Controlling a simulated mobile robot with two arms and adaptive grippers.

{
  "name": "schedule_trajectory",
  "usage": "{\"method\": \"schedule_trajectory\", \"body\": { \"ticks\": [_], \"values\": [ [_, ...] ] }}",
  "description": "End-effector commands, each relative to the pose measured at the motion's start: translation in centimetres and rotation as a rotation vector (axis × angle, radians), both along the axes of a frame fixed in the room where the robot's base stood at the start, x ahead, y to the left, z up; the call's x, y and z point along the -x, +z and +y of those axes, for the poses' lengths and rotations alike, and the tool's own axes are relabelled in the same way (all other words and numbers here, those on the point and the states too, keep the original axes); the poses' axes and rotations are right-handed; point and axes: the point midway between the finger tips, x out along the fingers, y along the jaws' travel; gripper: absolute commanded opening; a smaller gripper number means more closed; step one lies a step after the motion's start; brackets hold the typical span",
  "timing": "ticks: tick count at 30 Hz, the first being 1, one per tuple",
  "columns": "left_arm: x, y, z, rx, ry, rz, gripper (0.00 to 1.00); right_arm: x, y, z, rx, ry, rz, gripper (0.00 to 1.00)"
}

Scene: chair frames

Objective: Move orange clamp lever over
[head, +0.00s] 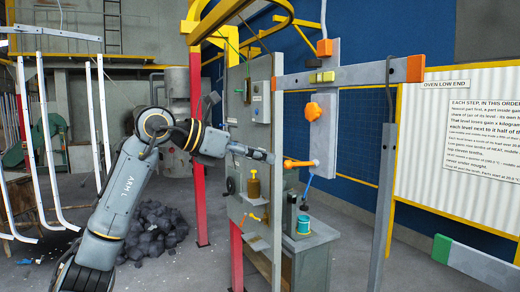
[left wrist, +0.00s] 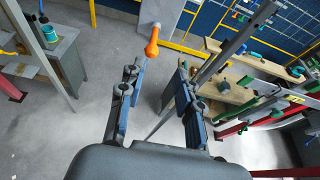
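The orange clamp lever (head: 300,163) sticks out to the left from the lower end of a grey upright plate (head: 322,140). In the left wrist view the lever (left wrist: 152,42) shows as an orange handle with a rounded end, just beyond the fingertips and near the left finger. My left gripper (head: 270,157) reaches in from the left, its tips a short way left of the lever. In its wrist view the gripper (left wrist: 158,75) is open, with nothing between the fingers. Whether the left finger touches the lever is unclear. My right gripper is not in view.
An orange star knob (head: 313,112) sits on the plate above the lever. A grey crossbar (head: 345,76) runs above it. A grey cabinet with a teal can (head: 303,228) stands below. A grey upright bar (head: 383,190) hangs to the right. A red post (head: 198,150) stands behind my arm.

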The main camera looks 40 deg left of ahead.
Motion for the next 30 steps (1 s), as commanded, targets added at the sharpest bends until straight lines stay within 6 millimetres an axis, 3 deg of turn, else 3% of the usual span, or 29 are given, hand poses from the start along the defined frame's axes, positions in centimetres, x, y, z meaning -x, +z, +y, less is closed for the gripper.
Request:
{"method": "schedule_trajectory", "body": {
  "ticks": [4, 12, 20, 25, 30],
  "values": [
    [-0.3, 0.0, 0.0, -0.015, 0.011, -0.001, 0.34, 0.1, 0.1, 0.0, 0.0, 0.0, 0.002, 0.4],
    [-3.3, -1.1, -1.3, -0.01, 0.006, 0.0, 0.34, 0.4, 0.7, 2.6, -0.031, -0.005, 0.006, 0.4],
    [-6.8, -2.5, -2.8, -0.01, 0.006, 0.0, 0.34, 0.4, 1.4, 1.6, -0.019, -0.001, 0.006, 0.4],
    [-6.8, -2.6, -2.6, -0.011, 0.009, -0.001, 0.05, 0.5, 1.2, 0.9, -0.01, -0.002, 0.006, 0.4],
    [-6.7, -2.6, -2.6, -0.011, 0.009, -0.001, 0.05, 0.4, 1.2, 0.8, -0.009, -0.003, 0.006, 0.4]
  ]
}}
